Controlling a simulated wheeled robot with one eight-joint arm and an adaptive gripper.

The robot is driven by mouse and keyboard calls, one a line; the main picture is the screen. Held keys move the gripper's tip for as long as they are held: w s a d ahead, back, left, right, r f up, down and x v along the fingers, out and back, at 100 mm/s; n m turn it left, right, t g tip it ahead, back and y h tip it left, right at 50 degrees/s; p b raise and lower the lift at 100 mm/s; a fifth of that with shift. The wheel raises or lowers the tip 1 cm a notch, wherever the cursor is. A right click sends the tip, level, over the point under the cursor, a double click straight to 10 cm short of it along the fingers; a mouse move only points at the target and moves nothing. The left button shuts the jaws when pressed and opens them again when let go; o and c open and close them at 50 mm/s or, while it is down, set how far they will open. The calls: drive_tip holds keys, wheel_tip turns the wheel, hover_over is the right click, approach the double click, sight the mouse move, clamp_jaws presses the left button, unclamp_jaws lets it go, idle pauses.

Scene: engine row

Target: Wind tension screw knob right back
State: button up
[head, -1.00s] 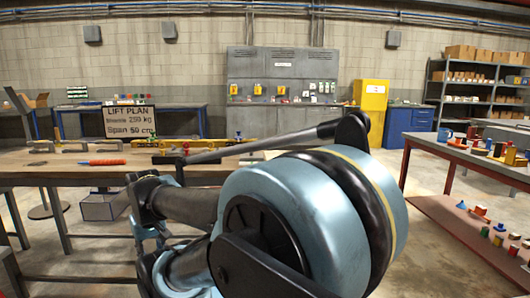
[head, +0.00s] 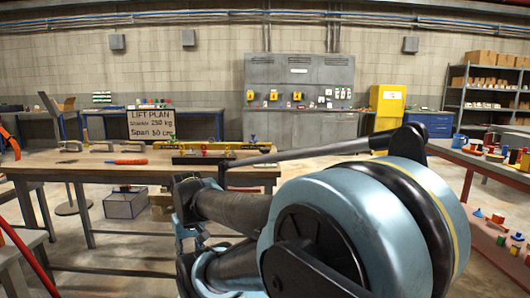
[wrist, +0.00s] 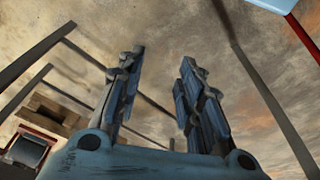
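I cannot make out a tension screw knob in either view. A yellow bar with small coloured knobs (head: 212,145) lies along the back of the wooden workbench (head: 60,166). A dark bar with a small red piece (head: 203,158) lies in front of it, partly close behind my arm in the picture. In the wrist view my gripper (wrist: 160,75) has its two fingers apart with nothing between them, above the concrete floor. In the head view my arm fills the lower right and the fingertips cannot be made out.
A lift plan sign (head: 151,124) stands behind the bench. An orange-handled tool (head: 130,161) and several metal clamps (head: 103,146) lie on the bench. A table with coloured parts (head: 480,160) stands at the right. A yellow cabinet (head: 387,106) stands at the back. Open floor lies between.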

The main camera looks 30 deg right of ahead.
drive_tip(key=o, duration=0.4)
drive_tip(key=shift+s+d+r, duration=0.1)
drive_tip(key=shift+s+r, duration=0.15)
drive_tip(key=shift+o, duration=1.4)
drive_tip(key=w+d+r+m+h, duration=0.3)
drive_tip(key=w+d+r+m, duration=0.1)
drive_tip(key=w+d+r, duration=0.3)
drive_tip(key=w+d+r+m+t+h, duration=0.1)
drive_tip(key=w+d+r+m+h, duration=0.3)
drive_tip(key=w+d+r, duration=0.4)
drive_tip(key=w+d, duration=0.4)
drive_tip(key=w, duration=0.1)
drive_tip(key=shift+w+d+r+m, duration=0.25)
drive_tip(key=shift+d+r+m, duration=0.05)
drive_tip(key=shift+m, duration=0.1)
drive_tip(key=m+h, duration=0.6)
approach(264, 148)
drive_tip(key=s+f+v, duration=0.1)
drive_tip(key=v, duration=0.6)
drive_tip(key=x, duration=1.1)
drive_tip(key=w+x, duration=0.1)
drive_tip(key=x, duration=0.5)
drive_tip(key=shift+w+d+r, duration=0.2)
drive_tip(key=shift+d+r, duration=0.05)
drive_tip(key=shift+d, duration=0.1)
drive_tip(key=c, duration=1.1)
